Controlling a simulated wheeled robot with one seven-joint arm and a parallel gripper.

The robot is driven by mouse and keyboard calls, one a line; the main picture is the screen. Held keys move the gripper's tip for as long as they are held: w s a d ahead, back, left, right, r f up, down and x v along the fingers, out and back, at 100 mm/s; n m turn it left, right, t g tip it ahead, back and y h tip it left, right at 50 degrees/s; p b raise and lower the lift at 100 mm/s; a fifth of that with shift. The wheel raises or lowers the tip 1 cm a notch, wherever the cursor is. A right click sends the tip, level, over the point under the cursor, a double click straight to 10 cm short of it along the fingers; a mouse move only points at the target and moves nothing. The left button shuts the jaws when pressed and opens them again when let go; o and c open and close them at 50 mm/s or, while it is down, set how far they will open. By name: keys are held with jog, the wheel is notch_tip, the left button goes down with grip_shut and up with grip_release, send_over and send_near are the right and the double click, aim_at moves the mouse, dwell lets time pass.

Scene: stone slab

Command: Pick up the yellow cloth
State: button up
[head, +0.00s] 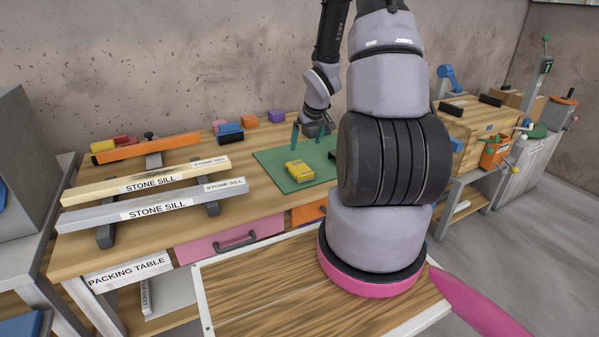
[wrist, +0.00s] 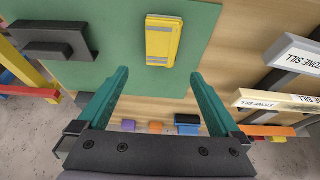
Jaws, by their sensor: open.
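The yellow cloth (head: 299,171) looks like a small folded yellow block with paler bands. It lies on a green mat (head: 272,164) on the packing table. In the wrist view the yellow cloth (wrist: 162,41) is at the top centre, near the edge of the green mat (wrist: 95,20). My gripper (head: 308,137) is above the mat, just behind the cloth in the head view. In the wrist view my gripper (wrist: 160,75) is open, its two teal fingers apart with nothing between them. The cloth lies beyond the fingertips, apart from them.
Stone sills (head: 150,187) on dark supports fill the table's left side. Small coloured blocks (head: 249,122) stand along the back edge. A dark grey stepped object (wrist: 48,40) is on the mat at the left in the wrist view. Bare wood surrounds the mat's right edge there.

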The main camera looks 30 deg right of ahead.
send_over(300, 167)
jog(key=s, duration=0.3)
notch_tip(300, 167, down, 7)
jog(key=shift+w+r, duration=0.1)
jog(key=shift+r, duration=0.1)
jog(key=shift+x, duration=2.75)
jog(key=shift+w, duration=0.1)
jog(key=shift+c, duration=0.3)
jog(key=c, duration=1.3)
jog(key=shift+o, duration=0.2)
notch_tip(300, 167, up, 10)
